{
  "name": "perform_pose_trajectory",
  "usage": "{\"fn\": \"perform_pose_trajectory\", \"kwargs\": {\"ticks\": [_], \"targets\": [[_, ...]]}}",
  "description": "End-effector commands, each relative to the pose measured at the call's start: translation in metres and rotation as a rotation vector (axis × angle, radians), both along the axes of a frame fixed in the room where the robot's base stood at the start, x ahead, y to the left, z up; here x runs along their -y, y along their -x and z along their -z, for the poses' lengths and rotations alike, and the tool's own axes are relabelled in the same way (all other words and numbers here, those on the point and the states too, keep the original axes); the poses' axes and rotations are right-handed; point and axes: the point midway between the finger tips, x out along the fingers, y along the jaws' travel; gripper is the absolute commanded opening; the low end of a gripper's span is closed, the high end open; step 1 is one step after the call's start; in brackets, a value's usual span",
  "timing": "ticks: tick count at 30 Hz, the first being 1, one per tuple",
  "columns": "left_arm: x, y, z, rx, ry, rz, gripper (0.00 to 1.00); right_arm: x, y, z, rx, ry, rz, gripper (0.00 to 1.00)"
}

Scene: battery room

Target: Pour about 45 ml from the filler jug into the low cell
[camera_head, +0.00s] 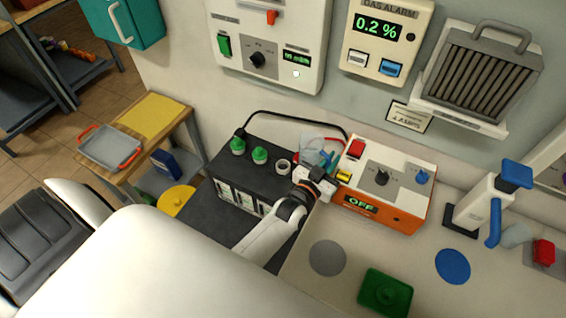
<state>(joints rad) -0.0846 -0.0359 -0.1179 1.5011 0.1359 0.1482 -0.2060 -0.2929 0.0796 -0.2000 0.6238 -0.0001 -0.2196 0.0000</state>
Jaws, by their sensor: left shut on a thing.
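A black battery (243,180) stands against the wall, with two green caps (260,155) and, at its right end, an uncapped cell opening with a pale ring (283,167). I cannot make out its liquid level. My left gripper (318,174) is at the battery's right end, right of the open cell, shut on what looks like the clear filler jug (312,143). The jug is small and partly hidden by the gripper, so its tilt and contents cannot be told. My right gripper is not seen.
An orange and white charger (385,185) reading OFF stands close right of the gripper. A black cable (290,114) arches behind. A green block (385,292), a blue disc (453,267) and a grey disc (328,258) lie on the bench. A side table holds a tray (110,147).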

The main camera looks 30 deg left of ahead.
Motion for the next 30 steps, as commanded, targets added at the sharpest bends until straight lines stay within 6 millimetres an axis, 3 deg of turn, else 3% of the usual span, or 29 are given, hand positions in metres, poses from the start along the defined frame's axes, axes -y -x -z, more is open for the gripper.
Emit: {"fn": "perform_pose_trajectory", "kwargs": {"ticks": [17,26,30], "targets": [[-0.010,-0.002,0.014,-0.042,0.142,0.000,0.00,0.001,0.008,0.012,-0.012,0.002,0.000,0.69],[-0.025,-0.007,0.036,-0.098,0.329,0.000,0.00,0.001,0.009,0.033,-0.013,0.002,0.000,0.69],[-0.029,-0.008,0.062,-0.112,0.379,0.000,0.00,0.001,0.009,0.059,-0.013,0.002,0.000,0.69]]}}
